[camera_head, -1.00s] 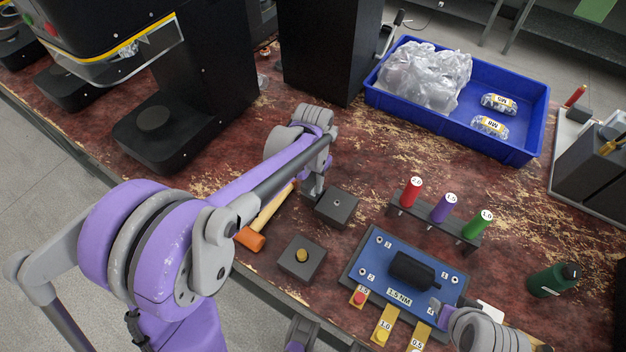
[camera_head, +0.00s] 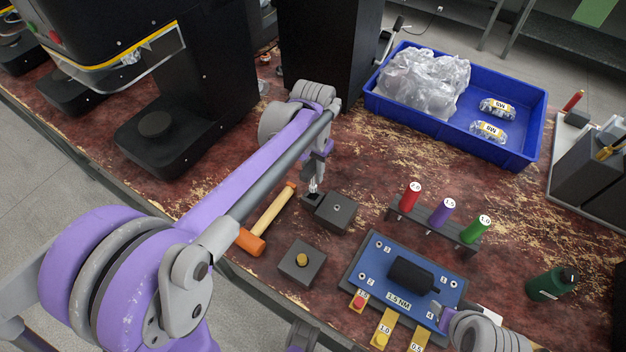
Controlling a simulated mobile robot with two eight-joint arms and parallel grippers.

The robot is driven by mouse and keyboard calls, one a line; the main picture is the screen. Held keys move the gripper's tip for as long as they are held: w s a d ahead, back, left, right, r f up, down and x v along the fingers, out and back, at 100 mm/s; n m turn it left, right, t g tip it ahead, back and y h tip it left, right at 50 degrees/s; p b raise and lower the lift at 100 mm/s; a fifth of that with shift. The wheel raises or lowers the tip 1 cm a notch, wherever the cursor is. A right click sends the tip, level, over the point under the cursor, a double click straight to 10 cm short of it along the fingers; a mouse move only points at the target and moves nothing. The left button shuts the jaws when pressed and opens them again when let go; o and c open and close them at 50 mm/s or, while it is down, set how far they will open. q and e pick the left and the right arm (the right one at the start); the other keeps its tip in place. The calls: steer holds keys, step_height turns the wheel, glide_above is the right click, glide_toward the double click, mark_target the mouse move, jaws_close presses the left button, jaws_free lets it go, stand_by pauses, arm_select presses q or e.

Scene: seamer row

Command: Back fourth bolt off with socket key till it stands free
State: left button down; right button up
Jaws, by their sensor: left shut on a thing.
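The blue plate (camera_head: 372,294) carries small numbered bolts and a black cylinder (camera_head: 410,274). The bolt by label 4 (camera_head: 430,315) is at its right front; my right gripper (camera_head: 441,316) is close by and partly covers that corner. Its jaws are too hidden to read. My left gripper (camera_head: 314,188) is pointing down, shut, beside a dark block with a hole on top (camera_head: 343,216). A small dark piece (camera_head: 311,200) is at its fingertips. I cannot tell whether this is the socket key.
A mallet (camera_head: 270,216) with an orange head lies left of the block. A dark block with a yellow knob (camera_head: 302,262) stands in front. A rack (camera_head: 432,229) holds red, purple and green drivers.

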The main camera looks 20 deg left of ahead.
mark_target(313, 163)
arm_select(q)
step_height(313, 163, up, 3)
steer(key=shift+r+p, duration=0.2)
steer(key=shift+p, duration=0.25)
steer(key=shift+r+p, duration=2.15)
steer(key=shift+r, duration=1)
steer(key=shift+f, duration=0.1)
